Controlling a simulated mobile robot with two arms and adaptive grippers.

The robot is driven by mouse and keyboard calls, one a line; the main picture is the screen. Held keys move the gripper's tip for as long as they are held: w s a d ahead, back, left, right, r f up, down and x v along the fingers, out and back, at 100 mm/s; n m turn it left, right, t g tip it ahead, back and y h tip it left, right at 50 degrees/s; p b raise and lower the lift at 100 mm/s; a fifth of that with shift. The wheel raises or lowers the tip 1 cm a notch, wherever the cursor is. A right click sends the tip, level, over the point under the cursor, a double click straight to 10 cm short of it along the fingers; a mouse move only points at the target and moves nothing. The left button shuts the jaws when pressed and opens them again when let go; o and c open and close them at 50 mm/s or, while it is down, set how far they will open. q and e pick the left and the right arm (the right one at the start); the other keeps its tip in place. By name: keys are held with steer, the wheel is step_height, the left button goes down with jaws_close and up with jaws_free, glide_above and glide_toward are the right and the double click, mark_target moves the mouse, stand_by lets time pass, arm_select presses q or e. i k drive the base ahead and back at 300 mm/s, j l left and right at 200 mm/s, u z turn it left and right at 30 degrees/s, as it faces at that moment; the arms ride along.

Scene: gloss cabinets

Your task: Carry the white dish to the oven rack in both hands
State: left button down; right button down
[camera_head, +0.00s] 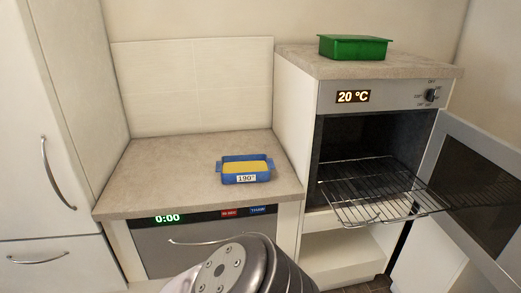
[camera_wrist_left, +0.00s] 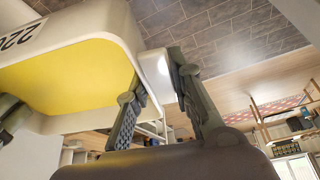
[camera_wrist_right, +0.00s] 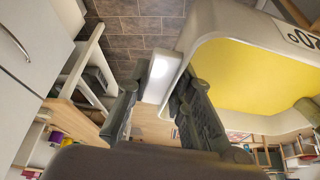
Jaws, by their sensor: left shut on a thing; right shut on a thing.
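My left gripper (camera_wrist_left: 158,78) is shut on the handle at one end. My right gripper (camera_wrist_right: 160,80) is shut on the handle at the other end. The oven rack (camera_head: 375,193) is a wire grid, pulled out of the open oven and bare. The oven display (camera_head: 353,97) reads 20 °C.
A blue dish (camera_head: 245,179) with yellow filling, labelled 190°, stands on the lower counter (camera_head: 165,180). A green box (camera_head: 353,47) sits on top of the oven cabinet. The oven door (camera_head: 480,185) hangs open at the right. A panel (camera_head: 167,218) below the counter reads 0:00.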

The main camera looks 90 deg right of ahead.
mark_target(365, 200)
steer(key=k+l, duration=0.3)
steer(key=k, duration=0.2)
steer(key=k+l, duration=0.35)
steer(key=k+l+z, duration=0.15)
steer(key=k, duration=0.2)
steer(key=k+z, duration=0.15)
steer(key=k, duration=0.2)
steer(key=z, duration=2.2)
